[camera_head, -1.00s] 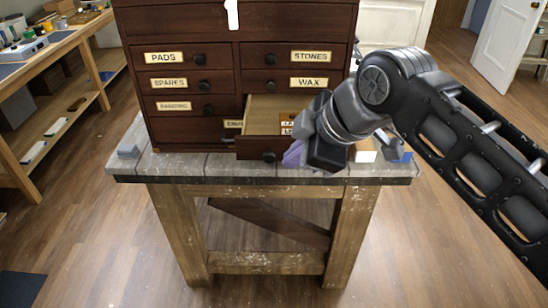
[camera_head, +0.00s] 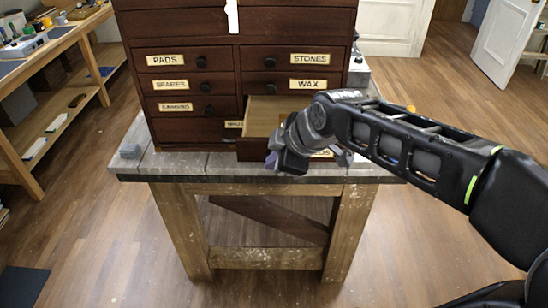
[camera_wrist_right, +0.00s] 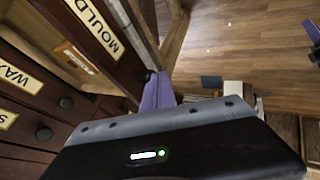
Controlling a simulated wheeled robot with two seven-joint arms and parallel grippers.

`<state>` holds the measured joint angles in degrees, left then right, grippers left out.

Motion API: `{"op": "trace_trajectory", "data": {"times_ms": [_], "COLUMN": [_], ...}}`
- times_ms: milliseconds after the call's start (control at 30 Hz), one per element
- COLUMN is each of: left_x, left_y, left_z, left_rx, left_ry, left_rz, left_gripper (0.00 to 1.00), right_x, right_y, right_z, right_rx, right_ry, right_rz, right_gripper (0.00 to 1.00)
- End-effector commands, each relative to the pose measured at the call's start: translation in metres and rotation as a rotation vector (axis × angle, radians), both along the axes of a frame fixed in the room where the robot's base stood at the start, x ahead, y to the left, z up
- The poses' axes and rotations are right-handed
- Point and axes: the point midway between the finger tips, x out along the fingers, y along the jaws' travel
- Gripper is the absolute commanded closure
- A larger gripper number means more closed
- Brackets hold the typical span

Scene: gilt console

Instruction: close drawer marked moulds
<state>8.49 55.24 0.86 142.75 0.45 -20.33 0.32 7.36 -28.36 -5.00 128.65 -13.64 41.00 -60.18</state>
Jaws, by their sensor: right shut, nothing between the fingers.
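The moulds drawer (camera_head: 250,152) is at the lower right of the dark wooden cabinet and stands pulled out, its pale inside showing. My right gripper (camera_head: 272,161) is shut and empty, with purple fingertips, just in front of the drawer front. It hides the drawer's knob and part of its front. The fingertips (camera_wrist_right: 157,90) also show in the right wrist view, beside the drawer front. I cannot tell whether they touch it. My left gripper is not in view.
The other cabinet drawers, among them pads (camera_head: 172,60), stones (camera_head: 311,60) and wax (camera_head: 308,85), look shut. The cabinet stands on a grey-topped bench (camera_head: 180,166). A small grey block (camera_head: 130,151) lies at its left end. The floor in front is clear.

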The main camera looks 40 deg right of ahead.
Motion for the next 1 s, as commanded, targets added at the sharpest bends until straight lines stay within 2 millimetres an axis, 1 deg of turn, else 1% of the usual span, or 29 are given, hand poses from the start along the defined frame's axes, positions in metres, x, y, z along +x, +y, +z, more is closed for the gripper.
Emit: {"op": "trace_trajectory", "data": {"times_ms": [367, 567, 767, 1000], "left_x": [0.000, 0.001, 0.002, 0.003], "left_y": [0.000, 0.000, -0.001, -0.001], "left_z": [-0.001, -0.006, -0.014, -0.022], "left_rx": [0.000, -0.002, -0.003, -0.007], "left_ry": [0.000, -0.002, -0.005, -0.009], "left_rz": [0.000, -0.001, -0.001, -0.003], "left_gripper": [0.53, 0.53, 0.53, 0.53], "right_x": [0.002, 0.016, 0.045, 0.092], "right_y": [-0.002, -0.011, -0.033, -0.069], "right_z": [0.000, -0.002, -0.003, -0.003], "right_rx": [0.000, 0.001, -0.001, -0.001], "right_ry": [0.000, 0.001, 0.002, 0.002], "right_rz": [0.000, 0.001, 0.002, 0.000], "right_gripper": [1.00, 1.00, 1.00, 1.00]}}
